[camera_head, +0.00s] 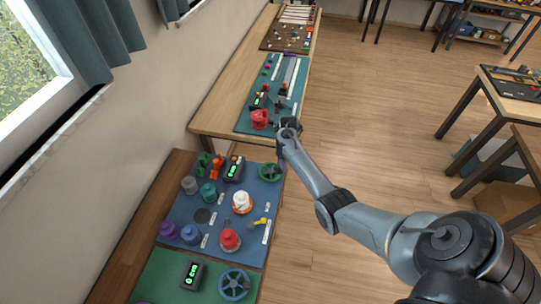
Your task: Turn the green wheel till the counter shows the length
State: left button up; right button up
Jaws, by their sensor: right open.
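The green wheel (269,173) lies at the upper right corner of the blue mat, on the nearer table. A dark counter (234,169) with lit green digits stands to its left; the digits are too small to read. My right gripper (288,126) is open, above and beyond the green wheel in the picture, near the front edge of the farther table. It is apart from the wheel, and its fingers are small and partly hidden by the wrist. My left gripper is not in view.
The blue mat (223,212) also holds several coloured spools, such as a white one (241,202) and a red one (230,240). A green mat in front carries a blue wheel (235,284) and another counter (193,275). Open floor lies to the right.

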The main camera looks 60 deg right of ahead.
aim_at(270, 172)
jog(key=w+r, duration=0.1)
jog(key=w, duration=0.1)
jog(key=shift+w+r+t, duration=0.3)
jog(key=shift+w+r, duration=0.1)
jog(key=shift+w+b, duration=0.2)
jog(key=shift+b, duration=0.1)
notch_tip(270, 172, down, 10)
jog(key=shift+d+f+b, duration=0.1)
jog(key=shift+b, duration=1.05)
jog(key=shift+c, duration=0.3)
jog(key=c, duration=0.7)
grip_shut()
jog(key=shift+c, duration=0.3)
grip_release()
grip_shut()
